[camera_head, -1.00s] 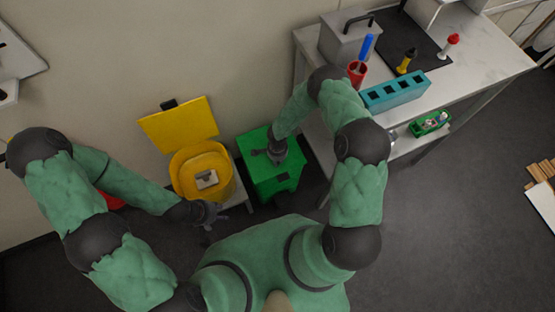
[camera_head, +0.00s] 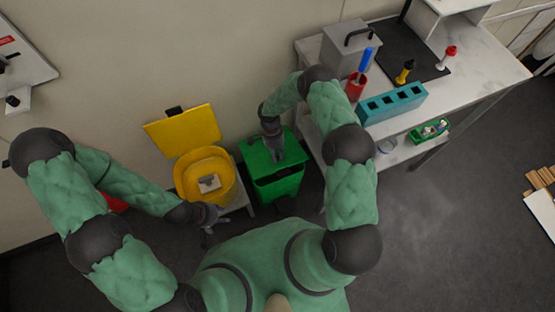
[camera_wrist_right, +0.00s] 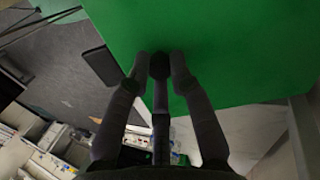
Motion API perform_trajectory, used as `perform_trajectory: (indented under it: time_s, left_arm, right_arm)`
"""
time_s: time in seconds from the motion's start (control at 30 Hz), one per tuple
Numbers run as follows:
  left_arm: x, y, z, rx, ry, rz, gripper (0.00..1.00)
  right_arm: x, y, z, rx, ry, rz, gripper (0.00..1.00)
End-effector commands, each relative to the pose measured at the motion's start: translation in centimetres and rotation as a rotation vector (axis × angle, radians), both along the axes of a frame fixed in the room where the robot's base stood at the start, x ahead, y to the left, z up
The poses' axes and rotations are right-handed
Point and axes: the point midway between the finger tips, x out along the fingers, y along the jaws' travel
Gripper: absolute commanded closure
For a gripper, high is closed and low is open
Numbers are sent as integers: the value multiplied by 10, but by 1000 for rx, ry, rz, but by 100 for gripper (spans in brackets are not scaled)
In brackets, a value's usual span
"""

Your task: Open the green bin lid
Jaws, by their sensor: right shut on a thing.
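The green bin (camera_head: 278,186) stands on the floor beside the yellow bin. Its green lid (camera_head: 257,161) covers the top, with a dark line between lid and body at the front. My right gripper (camera_head: 276,153) is at the lid, its fingers pointing toward the front. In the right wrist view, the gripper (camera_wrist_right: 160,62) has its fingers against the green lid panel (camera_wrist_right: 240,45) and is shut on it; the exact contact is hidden. A dark tab (camera_wrist_right: 101,66) sits on the panel's edge. My left gripper (camera_head: 214,222) is low in front of the yellow bin, fingers spread and empty.
The yellow bin (camera_head: 207,163) stands left of the green bin with its lid (camera_head: 183,131) raised. A table (camera_head: 475,78) on the right holds a teal rack (camera_head: 393,103), a red cup (camera_head: 356,86) and a grey box (camera_head: 346,50). Open floor lies in front and right.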

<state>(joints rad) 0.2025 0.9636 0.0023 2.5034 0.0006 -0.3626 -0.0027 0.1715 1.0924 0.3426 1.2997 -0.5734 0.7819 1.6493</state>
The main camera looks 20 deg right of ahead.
Motion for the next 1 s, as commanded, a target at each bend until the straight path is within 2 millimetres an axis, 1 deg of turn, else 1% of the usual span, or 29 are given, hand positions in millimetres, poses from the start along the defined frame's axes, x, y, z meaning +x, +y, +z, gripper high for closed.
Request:
perform_trajectory:
  time_s: [0.03, 0.1, 0.3, 0.5, 0.7, 1.0]
  left_arm:
    - [0, 0, -7, 0, 0, 0, 60]
    - [0, 0, -13, 0, 0, 0, 60]
    - [0, 0, -32, 0, 0, 0, 60]
    - [0, 0, -46, 0, 0, 0, 60]
    - [0, 0, -53, 0, 0, 0, 60]
    - [0, 0, -55, 0, 0, 0, 60]
  right_arm:
    - [9, -4, 3, -6, 13, -3, 100]
    - [14, -4, 9, -8, 51, -3, 100]
    - [26, -4, 24, -12, 153, -1, 100]
    - [35, -4, 36, -15, 226, -1, 100]
    - [40, -5, 43, -18, 267, -2, 100]
    - [42, -5, 46, -18, 282, -4, 100]
